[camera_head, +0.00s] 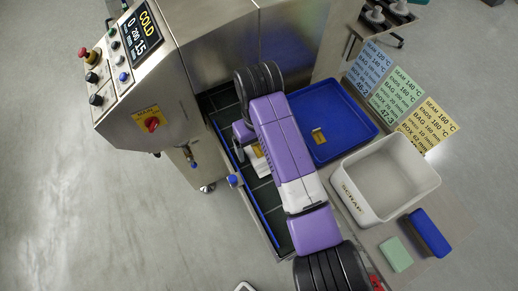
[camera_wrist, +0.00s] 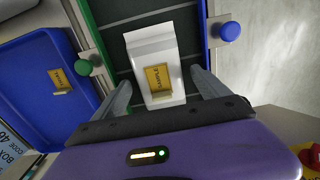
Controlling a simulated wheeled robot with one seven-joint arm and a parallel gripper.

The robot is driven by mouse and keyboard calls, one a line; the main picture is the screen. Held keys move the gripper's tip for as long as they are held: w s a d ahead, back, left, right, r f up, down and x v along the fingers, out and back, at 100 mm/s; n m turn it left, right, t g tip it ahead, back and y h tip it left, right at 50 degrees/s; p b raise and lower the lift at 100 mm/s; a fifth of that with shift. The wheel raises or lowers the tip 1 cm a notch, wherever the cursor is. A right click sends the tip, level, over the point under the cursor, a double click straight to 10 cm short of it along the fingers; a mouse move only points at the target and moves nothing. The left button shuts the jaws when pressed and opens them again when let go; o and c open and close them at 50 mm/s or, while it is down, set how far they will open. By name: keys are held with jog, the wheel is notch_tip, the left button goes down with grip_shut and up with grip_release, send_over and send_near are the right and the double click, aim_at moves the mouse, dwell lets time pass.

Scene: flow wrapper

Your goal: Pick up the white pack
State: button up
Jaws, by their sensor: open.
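The white pack (camera_wrist: 150,50) lies on the dark conveyor belt in the wrist view and carries a yellow label (camera_wrist: 158,78) near my gripper. My gripper (camera_wrist: 162,85) is open, with one grey finger on each side of the pack's near end. Whether the fingers touch the pack cannot be told. In the head view my purple arm covers most of the pack, and only a small pale part (camera_head: 258,150) shows beside it.
A blue tray (camera_head: 345,103) with a yellow-labelled item stands right of the belt (camera_head: 268,208). A white scrap bin (camera_head: 350,200), a blue block (camera_head: 430,232) and a green block (camera_head: 396,254) are farther right. The metal machine (camera_head: 190,30) stands at the left. Blue and green knobs (camera_wrist: 230,32) flank the belt.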

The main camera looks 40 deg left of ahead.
jog(key=shift+f, duration=0.55)
jog(key=c, duration=1.5)
jog(key=shift+r, duration=0.15)
jog(key=shift+r, duration=0.55)
jog(key=shift+r+p, duration=3.25)
jog(key=shift+r, duration=6.1)
